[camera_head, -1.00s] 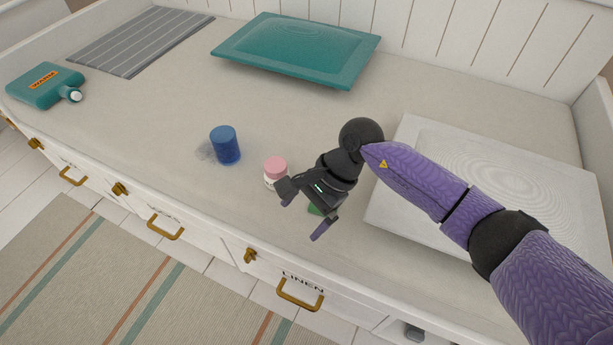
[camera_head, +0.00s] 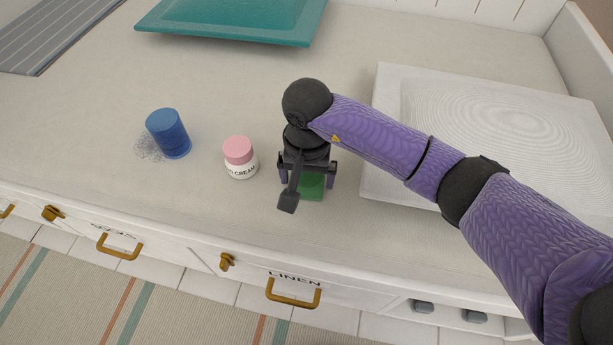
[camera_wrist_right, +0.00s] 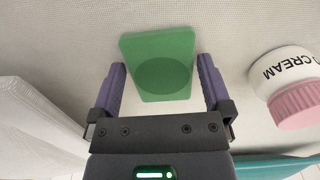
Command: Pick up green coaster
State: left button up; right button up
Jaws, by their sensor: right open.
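The green coaster (camera_head: 311,187) lies flat on the pale counter near its front edge, partly hidden by my right gripper in the head view. It is a square with a round recess, and it shows whole in the right wrist view (camera_wrist_right: 160,52). My right gripper (camera_head: 306,182) is above the coaster, pointing down. In the right wrist view its two purple fingers (camera_wrist_right: 162,78) are spread wide on either side of the coaster's near part, with nothing between them held. My left gripper is not in view.
A pink-lidded cream jar (camera_head: 240,158) stands just left of my right gripper, and it also shows in the wrist view (camera_wrist_right: 290,86). A blue cup (camera_head: 168,134) stands further left. A white tray (camera_head: 372,150) lies to the right. A teal tray (camera_head: 230,34) lies at the back.

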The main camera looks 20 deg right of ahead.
jog(key=shift+f, duration=0.15)
jog(key=c, duration=0.9)
